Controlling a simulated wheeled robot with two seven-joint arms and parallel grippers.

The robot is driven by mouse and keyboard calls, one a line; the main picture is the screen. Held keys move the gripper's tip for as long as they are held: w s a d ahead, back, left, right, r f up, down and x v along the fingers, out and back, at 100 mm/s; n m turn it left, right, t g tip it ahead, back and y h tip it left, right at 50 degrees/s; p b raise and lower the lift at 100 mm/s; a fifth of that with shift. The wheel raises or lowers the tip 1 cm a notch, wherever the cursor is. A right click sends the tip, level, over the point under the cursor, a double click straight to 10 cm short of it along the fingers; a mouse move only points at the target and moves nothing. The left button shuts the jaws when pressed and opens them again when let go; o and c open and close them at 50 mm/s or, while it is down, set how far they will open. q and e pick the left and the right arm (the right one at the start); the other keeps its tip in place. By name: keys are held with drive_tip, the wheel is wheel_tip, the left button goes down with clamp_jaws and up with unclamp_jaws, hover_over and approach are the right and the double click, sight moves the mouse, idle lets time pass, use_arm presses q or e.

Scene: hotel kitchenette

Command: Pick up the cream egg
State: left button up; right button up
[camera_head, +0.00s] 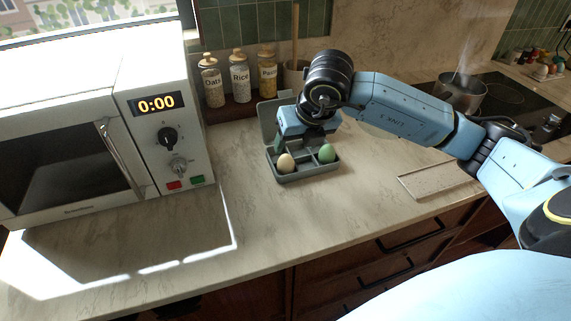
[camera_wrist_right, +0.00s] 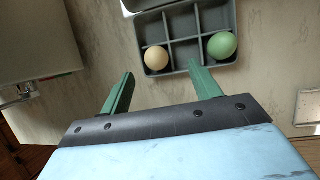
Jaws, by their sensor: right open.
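The cream egg (camera_head: 286,162) sits in a front left compartment of a grey egg box (camera_head: 308,177) on the counter. In the right wrist view the cream egg (camera_wrist_right: 156,58) lies in a corner compartment of the box (camera_wrist_right: 183,53). A green egg (camera_head: 326,153) sits at the box's other end, and it also shows in the right wrist view (camera_wrist_right: 222,45). My right gripper (camera_wrist_right: 163,84) is open and empty, its green fingers apart and pointing towards the box. In the head view it hangs over the back of the box, partly hidden. My left gripper is not in view.
A microwave (camera_head: 90,130) stands on the left. Jars labelled Oats (camera_head: 211,84), Rice (camera_head: 237,80) and Pasta (camera_head: 267,78) stand behind the box. A flat board (camera_head: 438,180) lies to the right, and a steaming pot (camera_head: 460,94) is on the hob. The counter in front of the box is clear.

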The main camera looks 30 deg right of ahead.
sight(288, 158)
drive_tip(key=x, duration=0.4)
drive_tip(key=a+x, duration=0.1)
drive_tip(key=x, duration=0.1)
drive_tip(key=shift+f, duration=0.25)
drive_tip(key=shift+c, duration=0.2)
drive_tip(key=c, duration=0.7)
